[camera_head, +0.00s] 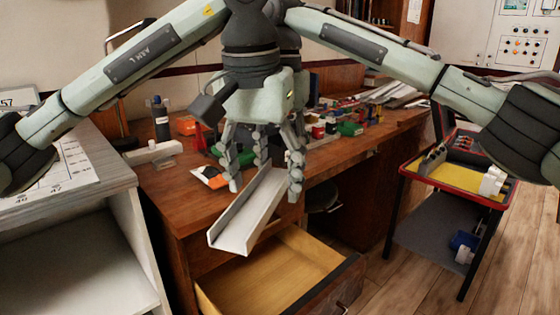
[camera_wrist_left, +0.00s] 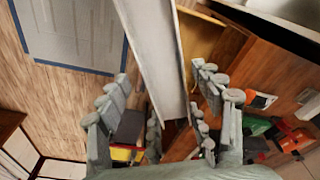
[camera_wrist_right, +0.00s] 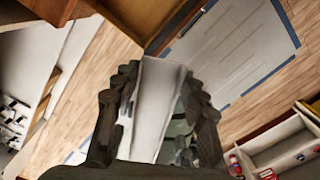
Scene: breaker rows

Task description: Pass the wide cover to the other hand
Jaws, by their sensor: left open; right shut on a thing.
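The wide cover (camera_head: 245,215) is a long pale grey channel. It hangs tilted below my two hands, in front of the desk, with its near end free over the open drawer. My right gripper (camera_wrist_right: 158,95) is shut on the cover, which lies between its dark fingers in the right wrist view. My left gripper (camera_head: 264,178) is open around the cover. In the left wrist view the cover (camera_wrist_left: 155,55) runs between the spread fingers (camera_wrist_left: 162,95). In the head view the hands overlap, so the right hand is partly hidden.
A wooden drawer (camera_head: 268,278) stands open below the cover. The brown desk (camera_head: 165,195) holds many small coloured parts. A grey-topped cabinet (camera_head: 110,165) stands at left. A red-rimmed cart (camera_head: 455,180) stands at right, with clear floor (camera_head: 410,275) beside it.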

